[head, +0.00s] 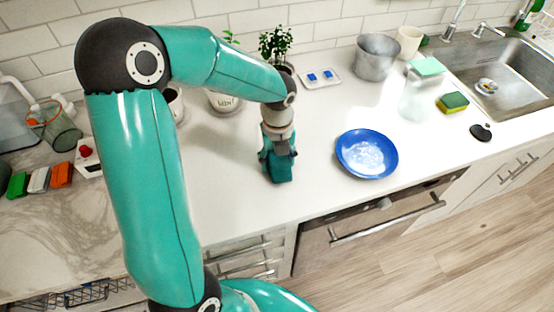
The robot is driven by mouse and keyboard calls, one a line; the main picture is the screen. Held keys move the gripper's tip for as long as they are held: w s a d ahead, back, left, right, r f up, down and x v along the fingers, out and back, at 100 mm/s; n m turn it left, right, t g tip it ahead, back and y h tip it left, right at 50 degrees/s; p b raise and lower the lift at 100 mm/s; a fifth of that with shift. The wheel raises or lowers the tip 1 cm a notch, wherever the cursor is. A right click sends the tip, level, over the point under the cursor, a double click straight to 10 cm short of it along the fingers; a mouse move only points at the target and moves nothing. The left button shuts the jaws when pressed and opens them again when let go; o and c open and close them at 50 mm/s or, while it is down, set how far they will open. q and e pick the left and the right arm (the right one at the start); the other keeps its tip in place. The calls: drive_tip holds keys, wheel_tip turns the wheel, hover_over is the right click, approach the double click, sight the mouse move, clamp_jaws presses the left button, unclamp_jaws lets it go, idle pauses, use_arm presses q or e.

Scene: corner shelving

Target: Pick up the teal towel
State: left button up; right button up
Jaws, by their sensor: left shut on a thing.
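The teal towel (281,174) is a small dark teal bundle on the white counter, near its front edge. My left gripper (278,155) points down from above and is shut on the towel. The gripper and wrist cover its upper part. I cannot tell whether the towel's underside touches the counter. My right gripper is not in view.
A blue plate (366,153) lies right of the gripper. Farther right are a clear jar (414,100) with a light teal top, a yellow-green sponge (453,102) and the sink (510,75). Potted plants (276,45) stand behind. The counter between gripper and plate is clear.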

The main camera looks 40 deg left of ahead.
use_arm(q)
drive_tip(key=shift+r, duration=0.1)
wheel_tip(320, 180, up, 20)
idle(0.5)
drive_tip(key=o, duration=0.3)
drive_tip(key=c, duration=0.4)
